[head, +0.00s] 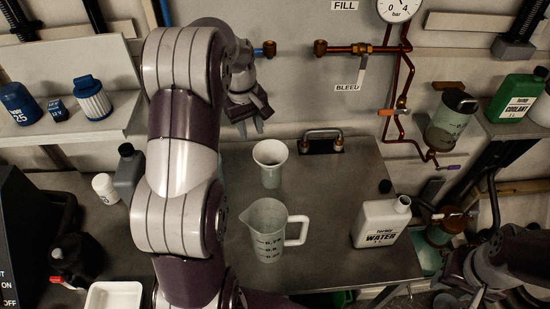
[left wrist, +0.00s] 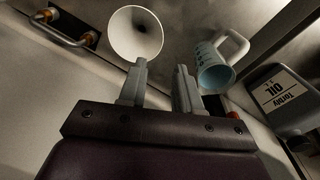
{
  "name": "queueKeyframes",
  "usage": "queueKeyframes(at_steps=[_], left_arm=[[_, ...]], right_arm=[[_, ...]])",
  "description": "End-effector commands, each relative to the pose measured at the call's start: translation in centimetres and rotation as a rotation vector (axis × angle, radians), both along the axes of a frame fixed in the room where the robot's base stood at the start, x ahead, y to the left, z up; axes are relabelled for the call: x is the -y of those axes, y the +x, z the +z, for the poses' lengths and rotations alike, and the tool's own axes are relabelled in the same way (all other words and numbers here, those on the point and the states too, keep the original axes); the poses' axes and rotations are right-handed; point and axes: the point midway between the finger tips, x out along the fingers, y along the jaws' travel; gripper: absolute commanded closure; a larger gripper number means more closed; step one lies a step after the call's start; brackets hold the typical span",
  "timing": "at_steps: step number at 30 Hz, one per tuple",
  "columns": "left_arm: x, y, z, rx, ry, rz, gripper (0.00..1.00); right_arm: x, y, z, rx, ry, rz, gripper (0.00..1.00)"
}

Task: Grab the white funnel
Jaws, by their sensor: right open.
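The white funnel (head: 270,160) stands upright, wide mouth up, on the metal bench top, behind the measuring jug. In the left wrist view the funnel (left wrist: 136,34) shows its round mouth just beyond my fingertips. My left gripper (head: 250,128) is above and to the left of the funnel in the head view, apart from it. In the left wrist view the two fingers of my left gripper (left wrist: 160,68) are spread with nothing between them. My right gripper (head: 462,294) is low at the right edge, far from the funnel; its fingers are small and dark there.
A clear measuring jug (head: 268,230) stands in front of the funnel. A white water bottle (head: 381,222) is at the right of the bench. A metal handle (head: 322,142) is behind the funnel. A grey bottle (head: 128,172) stands left of my left arm. Bench between jug and water bottle is clear.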

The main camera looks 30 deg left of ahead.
Motion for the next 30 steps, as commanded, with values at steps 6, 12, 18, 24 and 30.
queueKeyframes(at_steps=[6, 12, 18, 24, 30], left_arm=[[0.3, 0.2, -4.5, -0.004, -0.003, -0.002, 0.67], [0.5, 0.4, -7.0, -0.006, -0.001, -0.003, 0.67], [0.6, 0.7, -10.4, -0.002, -0.001, -0.003, 0.67], [0.6, 0.8, -10.8, 0.001, 0.001, -0.004, 0.67], [0.6, 0.7, -10.8, -0.001, 0.001, -0.004, 1.0]], right_arm=[[0.0, 0.0, 0.8, 0.0, 0.0, 0.0, 0.56], [0.0, 0.0, 1.9, 0.0, 0.0, 0.0, 0.56], [0.0, 0.0, 2.5, 0.0, 0.0, 0.0, 0.56], [0.0, 0.0, 2.4, 0.0, 0.0, 0.0, 0.56], [0.0, 0.0, 2.4, 0.0, 0.0, 0.0, 0.56]])
